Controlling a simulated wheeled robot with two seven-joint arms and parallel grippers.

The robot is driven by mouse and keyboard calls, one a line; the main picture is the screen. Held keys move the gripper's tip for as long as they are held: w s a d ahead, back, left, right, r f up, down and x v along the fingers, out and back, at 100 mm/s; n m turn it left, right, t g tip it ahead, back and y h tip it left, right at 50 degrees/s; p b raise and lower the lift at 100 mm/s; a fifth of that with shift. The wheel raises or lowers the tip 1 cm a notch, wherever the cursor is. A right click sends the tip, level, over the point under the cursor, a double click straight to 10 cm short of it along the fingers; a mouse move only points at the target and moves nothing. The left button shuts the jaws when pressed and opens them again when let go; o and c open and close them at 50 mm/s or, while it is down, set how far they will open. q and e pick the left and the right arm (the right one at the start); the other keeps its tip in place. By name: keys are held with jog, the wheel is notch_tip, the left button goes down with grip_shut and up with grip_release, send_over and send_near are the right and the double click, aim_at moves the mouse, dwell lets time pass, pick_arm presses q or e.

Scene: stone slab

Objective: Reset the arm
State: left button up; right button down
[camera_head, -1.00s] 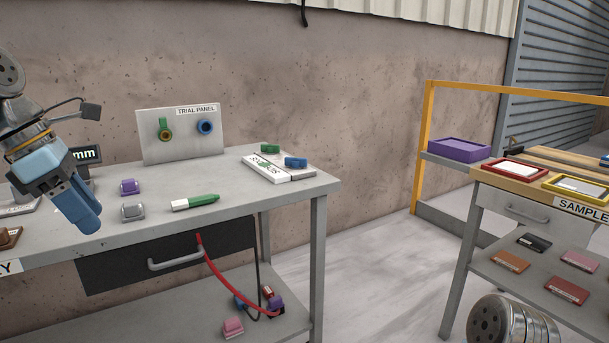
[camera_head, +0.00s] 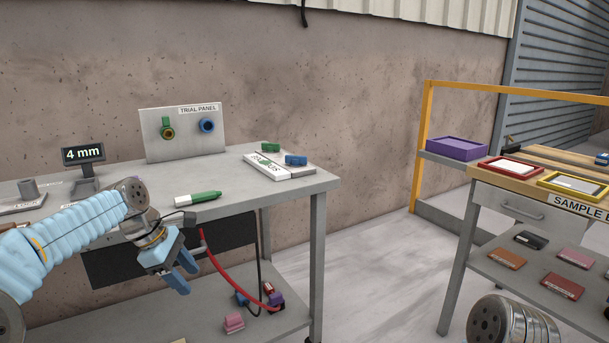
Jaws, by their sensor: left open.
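My left gripper (camera_head: 182,281) has blue fingers and hangs in front of the grey workbench (camera_head: 235,188), just below its front edge. Its fingers are apart, with nothing seen between them. My left arm, in a light blue ribbed sleeve, comes in from the lower left and covers part of the bench top and drawer. A rounded metal part of my right arm shows at the bottom right; its gripper is out of view.
On the bench are a trial panel (camera_head: 184,142), a display reading 4 mm (camera_head: 83,154), a green and white marker (camera_head: 198,198) and a white box (camera_head: 266,167). A red hose (camera_head: 218,267) hangs close right of the gripper. A sample table (camera_head: 512,205) stands right, beyond open floor.

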pick_arm(q)
jog(key=s+d+f+m, duration=0.2)
jog(key=d+f+m, duration=0.1)
jog(key=f, duration=0.6)
jog(key=s+d+f+m, duration=0.15)
jog(key=d+f, duration=0.25)
jog(key=f, duration=0.6)
jog(key=s+d+f+m, duration=0.1)
jog(key=d+f+m, duration=0.2)
jog(key=f, duration=0.6)
jog(key=s+d+f+m, duration=0.2)
jog(key=s+f+m, duration=0.2)
jog(key=s+f, duration=0.3)
jog(key=s+d+f+m+g, duration=0.1)
jog(key=s+d+f+m, duration=0.2)
jog(key=s+f, duration=0.4)
jog(key=s, duration=0.6)
jog(key=shift+m, duration=0.35)
jog(key=shift+d, duration=0.1)
